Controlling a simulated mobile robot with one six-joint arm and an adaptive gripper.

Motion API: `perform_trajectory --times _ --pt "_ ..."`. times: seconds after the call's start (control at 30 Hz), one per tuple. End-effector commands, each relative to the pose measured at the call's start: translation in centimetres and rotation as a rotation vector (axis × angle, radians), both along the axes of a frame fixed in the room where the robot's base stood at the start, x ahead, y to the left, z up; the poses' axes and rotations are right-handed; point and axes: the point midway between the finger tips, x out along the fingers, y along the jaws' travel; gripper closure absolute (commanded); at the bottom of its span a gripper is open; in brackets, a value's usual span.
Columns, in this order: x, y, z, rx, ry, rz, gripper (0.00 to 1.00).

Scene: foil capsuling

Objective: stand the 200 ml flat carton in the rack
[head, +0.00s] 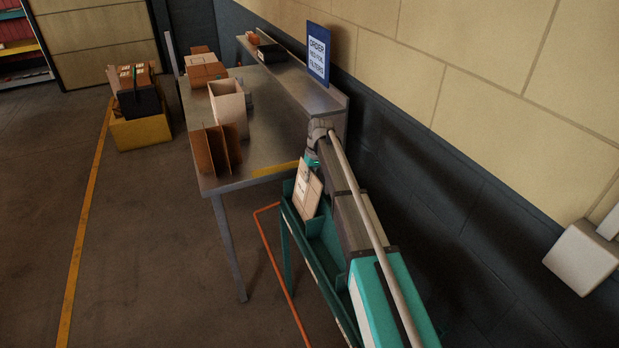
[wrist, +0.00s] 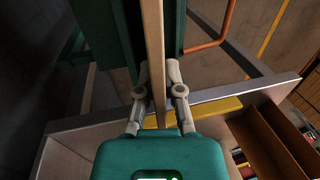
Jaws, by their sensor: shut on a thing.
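The flat carton (head: 307,192) is a thin beige panel with a pale label, tilted above or partly inside a green trough-like cart (head: 325,245) beside the table. My gripper (head: 312,162) is shut on its upper end. In the wrist view the carton (wrist: 154,50) shows edge-on as a tan strip between the two fingers of my gripper (wrist: 159,105). I cannot tell whether its lower end touches the cart. Brown upright panels with gaps (head: 217,152), perhaps the rack, stand at the table's near left corner, apart from the carton.
The metal table (head: 265,125) has a yellow strip (head: 275,170) on its near edge. A cream open box (head: 229,105) and brown boxes (head: 205,72) stand farther back. A blue sign (head: 318,52) stands at the wall side. An orange rail (head: 285,275) runs beside the cart.

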Motion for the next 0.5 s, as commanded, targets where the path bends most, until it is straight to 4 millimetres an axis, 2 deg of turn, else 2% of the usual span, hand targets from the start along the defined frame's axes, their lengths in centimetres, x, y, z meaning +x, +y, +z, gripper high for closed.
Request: perform_trajectory --times 0.27,0.3,0.5 --pt "0.00 0.00 -0.01 0.000 0.000 0.000 1.00" --pt "0.00 0.00 -0.01 0.000 0.000 0.000 0.86" --pt "0.00 -0.01 -0.01 0.000 0.000 0.000 0.50"
